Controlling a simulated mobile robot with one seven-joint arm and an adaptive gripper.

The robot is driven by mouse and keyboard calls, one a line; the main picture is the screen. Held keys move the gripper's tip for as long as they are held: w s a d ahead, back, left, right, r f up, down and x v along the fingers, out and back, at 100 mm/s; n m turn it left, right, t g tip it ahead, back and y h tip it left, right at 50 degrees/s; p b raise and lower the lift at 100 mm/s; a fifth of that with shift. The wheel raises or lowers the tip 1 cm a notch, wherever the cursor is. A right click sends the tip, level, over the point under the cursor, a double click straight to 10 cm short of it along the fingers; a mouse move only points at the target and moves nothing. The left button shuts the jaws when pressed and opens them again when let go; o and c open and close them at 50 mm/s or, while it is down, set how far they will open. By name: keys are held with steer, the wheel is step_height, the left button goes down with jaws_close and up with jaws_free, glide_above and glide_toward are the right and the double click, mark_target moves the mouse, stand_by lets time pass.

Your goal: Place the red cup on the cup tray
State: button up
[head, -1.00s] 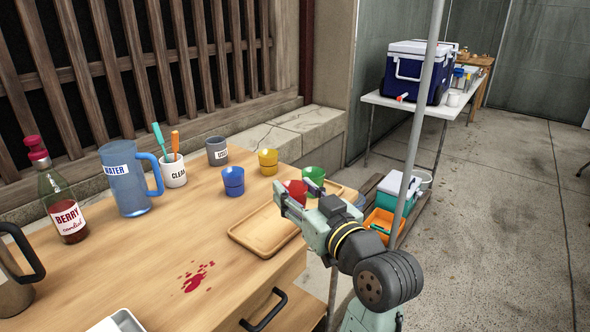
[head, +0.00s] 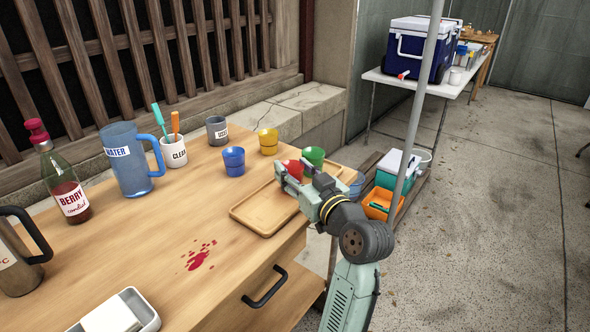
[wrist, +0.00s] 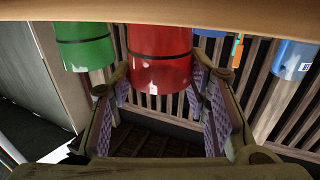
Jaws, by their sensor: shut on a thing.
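The red cup (head: 291,167) is at the far right part of the wooden table, partly hidden by my gripper (head: 294,174). My gripper is shut on it. In the wrist view the red cup (wrist: 160,58) fills the space between my two fingers (wrist: 160,85). The wooden cup tray (head: 262,222) lies at the table's right edge, its near part bare. The cup is over or beside the tray's far part; I cannot tell whether its base touches anything. My arm hides some of the tray.
A green cup (head: 314,155) stands just behind the red cup, close to my fingers. A yellow cup (head: 268,141) and a blue cup (head: 234,161) stand further left. A water jug (head: 130,165), a bottle (head: 62,180) and a red spill (head: 200,257) are on the table.

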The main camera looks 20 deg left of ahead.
steer(key=shift+f, duration=0.2)
steer(key=o, duration=0.9)
steer(key=shift+o, duration=0.2)
steer(key=shift+r, duration=0.35)
steer(key=b+v, duration=0.2)
steer(key=v, duration=1)
steer(key=shift+f, duration=0.15)
